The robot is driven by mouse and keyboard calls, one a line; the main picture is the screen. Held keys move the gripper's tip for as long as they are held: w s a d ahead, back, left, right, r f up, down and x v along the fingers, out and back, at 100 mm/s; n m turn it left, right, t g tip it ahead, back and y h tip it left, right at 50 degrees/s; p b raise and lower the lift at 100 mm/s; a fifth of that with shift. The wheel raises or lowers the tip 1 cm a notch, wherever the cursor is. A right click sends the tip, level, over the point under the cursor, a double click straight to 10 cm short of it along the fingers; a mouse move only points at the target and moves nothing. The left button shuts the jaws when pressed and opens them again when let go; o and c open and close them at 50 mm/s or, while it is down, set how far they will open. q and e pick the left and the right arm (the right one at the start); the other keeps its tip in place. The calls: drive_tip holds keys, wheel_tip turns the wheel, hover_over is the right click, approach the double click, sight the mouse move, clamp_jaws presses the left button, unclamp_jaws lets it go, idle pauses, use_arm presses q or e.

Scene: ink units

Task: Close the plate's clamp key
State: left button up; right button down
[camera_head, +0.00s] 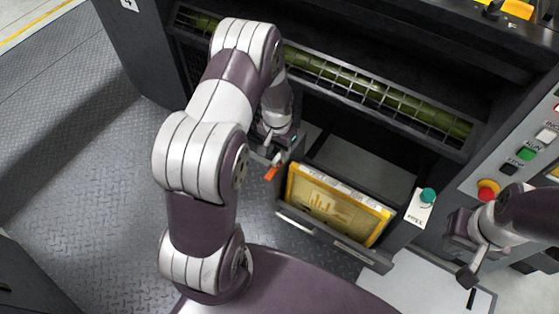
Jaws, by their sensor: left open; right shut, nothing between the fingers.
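The yellow-framed plate (335,208) stands tilted in the open bay of the dark machine, behind a low grey front ledge (330,236). A small orange-tipped key (272,172) sits at the left of the plate. My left gripper (279,154) is at that key, just above it in the picture. It is open; its fingers are small and partly hidden by my arm, and I cannot tell whether they touch the key. My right gripper (466,276) is at the lower right, shut and empty, apart from the plate.
A green roller (370,95) behind a grid guard runs above the bay. A teal knob (428,195) is right of the plate. A control panel with a red button (488,190) and a green button (527,153) is at the right. Textured floor (100,190) is free at left.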

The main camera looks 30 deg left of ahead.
sight(277, 158)
use_arm(q)
wheel_tip(277, 158, down, 4)
drive_tip(key=shift+f+b, duration=0.1)
drive_tip(key=shift+b, duration=0.35)
clamp_jaws()
